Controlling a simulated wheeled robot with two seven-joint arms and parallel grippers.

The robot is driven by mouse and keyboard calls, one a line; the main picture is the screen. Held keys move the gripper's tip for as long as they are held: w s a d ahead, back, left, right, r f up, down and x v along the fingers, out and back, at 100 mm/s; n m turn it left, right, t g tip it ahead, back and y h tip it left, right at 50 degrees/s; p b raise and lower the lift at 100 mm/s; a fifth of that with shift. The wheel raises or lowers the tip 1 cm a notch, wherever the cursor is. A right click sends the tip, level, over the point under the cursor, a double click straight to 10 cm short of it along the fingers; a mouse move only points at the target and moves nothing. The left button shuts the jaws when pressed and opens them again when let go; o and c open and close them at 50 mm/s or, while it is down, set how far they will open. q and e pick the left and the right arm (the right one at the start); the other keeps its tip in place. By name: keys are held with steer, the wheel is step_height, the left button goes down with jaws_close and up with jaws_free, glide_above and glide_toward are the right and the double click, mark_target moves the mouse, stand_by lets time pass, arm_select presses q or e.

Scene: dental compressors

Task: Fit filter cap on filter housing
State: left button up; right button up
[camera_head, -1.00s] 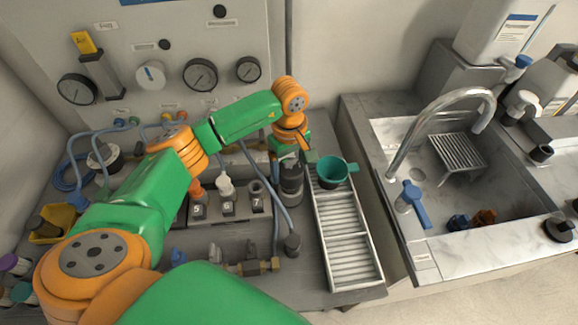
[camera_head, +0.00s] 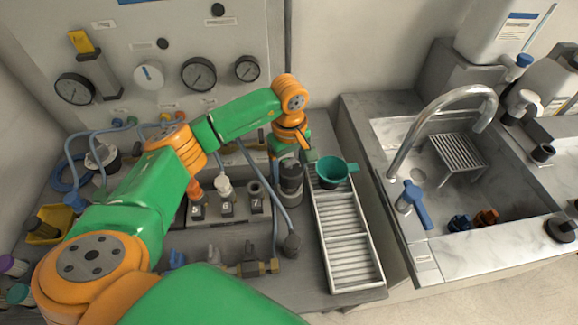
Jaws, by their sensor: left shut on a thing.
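A teal round cup-shaped part (camera_head: 333,173), which looks like the filter cap, shows its dark hollow side up over the far end of the slatted rack. A small tab sticks out at its right. My left gripper (camera_head: 308,154) is at its upper left, shut on its near edge or tab; the fingertips are small and partly hidden. I cannot tell whether the cap touches the rack. A dark upright cylinder (camera_head: 291,178), probably the filter housing, stands just left of the cap, below my left wrist. The cap is beside it, apart from it. My right gripper is not in view.
The slatted metal rack (camera_head: 349,250) is otherwise bare. A block with numbered fittings (camera_head: 228,208) and hoses lies left of the cylinder. A brass valve fitting (camera_head: 262,268) is in front. The sink (camera_head: 470,185) with tall faucet is right. A gauge panel (camera_head: 190,30) stands behind.

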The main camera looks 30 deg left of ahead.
arm_select(q)
steer(key=shift+f, duration=0.1)
steer(key=shift+f+b, duration=1.8)
steer(key=o, duration=1.3)
step_height(320, 180, up, 7)
steer(key=shift+f+b, duration=0.15)
steer(key=shift+b, duration=0.65)
steer(key=shift+r, duration=0.25)
